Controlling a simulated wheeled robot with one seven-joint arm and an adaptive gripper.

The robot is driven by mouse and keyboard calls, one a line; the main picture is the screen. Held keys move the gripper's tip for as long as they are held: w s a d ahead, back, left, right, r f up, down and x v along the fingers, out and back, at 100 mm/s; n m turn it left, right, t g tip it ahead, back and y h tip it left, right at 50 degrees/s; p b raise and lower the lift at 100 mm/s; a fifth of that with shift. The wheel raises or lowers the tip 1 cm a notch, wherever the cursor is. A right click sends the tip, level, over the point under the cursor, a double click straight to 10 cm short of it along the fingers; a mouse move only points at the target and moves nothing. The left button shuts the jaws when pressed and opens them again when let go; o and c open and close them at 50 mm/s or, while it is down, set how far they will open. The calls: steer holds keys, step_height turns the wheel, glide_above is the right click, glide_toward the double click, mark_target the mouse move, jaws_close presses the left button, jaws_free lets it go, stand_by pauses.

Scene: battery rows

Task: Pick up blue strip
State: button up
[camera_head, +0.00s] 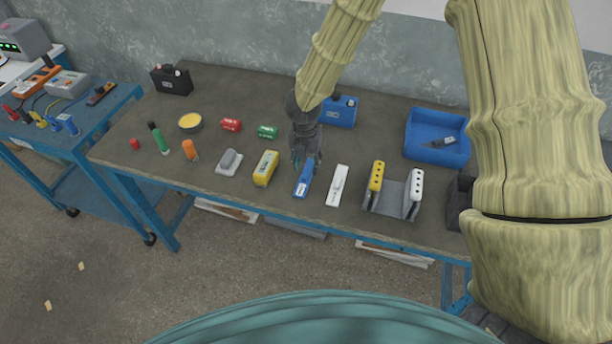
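The blue strip (303,187) lies on the dark worktable, between a yellow block and a white strip. It has a pale label near its front end. My gripper (307,162) points down over the rear end of the blue strip and hides that end. The fingers are small and dark here. I cannot tell whether they are open or shut, or whether they touch the strip.
A yellow block (265,168) stands left of the strip and a white strip (338,185) lies close on its right. A grey holder (392,203) with yellow and white strips is further right.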

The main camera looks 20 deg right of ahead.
mark_target(306, 173)
steer(key=shift+w+a+f+p, duration=0.1)
steer(key=shift+f+p, duration=0.1)
steer(key=shift+f, duration=0.65)
steer(key=shift+w+d+f+p, duration=0.1)
steer(key=shift+f+p, duration=0.15)
steer(key=shift+f, duration=0.6)
steer(key=shift+w+a+f+p, duration=0.1)
steer(key=shift+f+p, duration=0.1)
steer(key=shift+f, duration=0.65)
jaws_close()
